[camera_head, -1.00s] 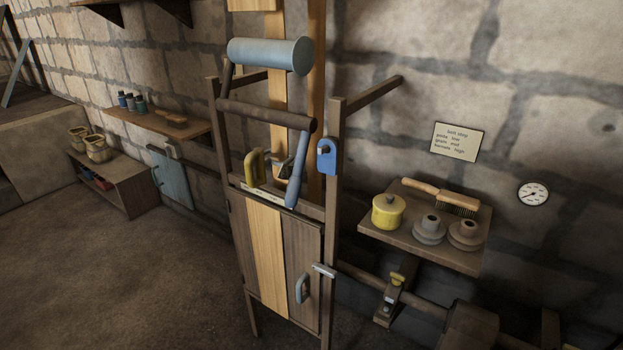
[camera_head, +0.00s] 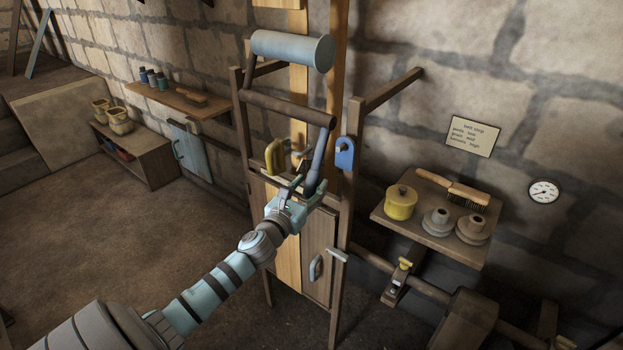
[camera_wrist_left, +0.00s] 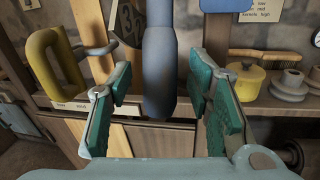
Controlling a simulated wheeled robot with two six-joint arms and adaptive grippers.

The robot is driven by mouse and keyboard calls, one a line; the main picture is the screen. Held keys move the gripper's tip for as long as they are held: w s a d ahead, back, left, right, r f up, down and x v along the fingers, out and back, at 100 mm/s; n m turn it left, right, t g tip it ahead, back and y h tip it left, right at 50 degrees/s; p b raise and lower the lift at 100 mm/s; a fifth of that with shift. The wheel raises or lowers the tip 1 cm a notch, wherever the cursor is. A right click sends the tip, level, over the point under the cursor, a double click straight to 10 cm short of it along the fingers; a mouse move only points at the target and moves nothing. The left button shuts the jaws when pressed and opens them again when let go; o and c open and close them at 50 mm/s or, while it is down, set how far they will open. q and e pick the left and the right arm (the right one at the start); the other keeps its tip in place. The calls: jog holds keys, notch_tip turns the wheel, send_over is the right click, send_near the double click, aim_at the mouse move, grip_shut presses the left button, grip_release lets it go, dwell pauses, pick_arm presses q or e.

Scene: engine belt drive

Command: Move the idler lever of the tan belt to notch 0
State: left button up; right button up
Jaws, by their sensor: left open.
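The tan belt (camera_head: 299,100) runs down behind the wooden frame, below a blue-grey roller (camera_head: 290,48). The idler lever (camera_head: 319,158) hangs from the dark cross bar (camera_head: 275,107), its blue-grey grip pointing down. My left gripper (camera_head: 304,188) is open at the lower end of this grip. In the left wrist view the grip (camera_wrist_left: 158,70) stands between the two green-padded fingers (camera_wrist_left: 160,95), with a visible gap on each side. A dark plate with pale numerals (camera_wrist_left: 130,25) shows behind it, partly hidden; I cannot read which notch the lever is at. My right gripper is not in view.
A yellow handle (camera_head: 275,156) stands left of the lever and a blue tag-like part (camera_head: 345,154) hangs to its right. A cabinet door (camera_head: 320,245) lies below. A shelf (camera_head: 385,215) at right holds a yellow pot (camera_head: 400,204), a brush and two spools.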

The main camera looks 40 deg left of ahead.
pick_arm(q)
jog(key=shift+w+a+r, duration=0.1)
jog(key=shift+w, duration=0.8)
jog(key=shift+a, duration=0.1)
